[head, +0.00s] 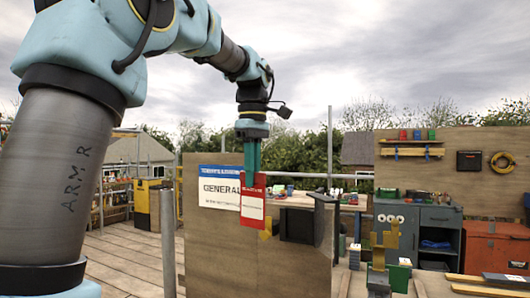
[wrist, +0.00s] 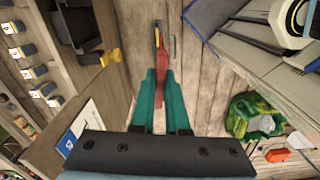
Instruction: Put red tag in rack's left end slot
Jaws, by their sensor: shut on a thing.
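The red tag (head: 252,208) is a flat red card with a white patch and small print. It hangs upright below my gripper (head: 252,168), in front of a wooden panel. My gripper's teal fingers point down and are shut on the tag's top end. In the wrist view, the tag (wrist: 163,82) shows as a thin red strip between the fingers of my gripper (wrist: 161,72). I cannot make out for certain which thing is the rack, or its left end slot.
The wooden panel (head: 215,250) carries a blue and white sign (head: 218,187) beside the tag. A dark open box (head: 298,227) stands at the panel's right. A grey cabinet (head: 415,218) and a red chest (head: 492,245) stand farther right. The wrist view shows plank flooring (wrist: 205,95) below.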

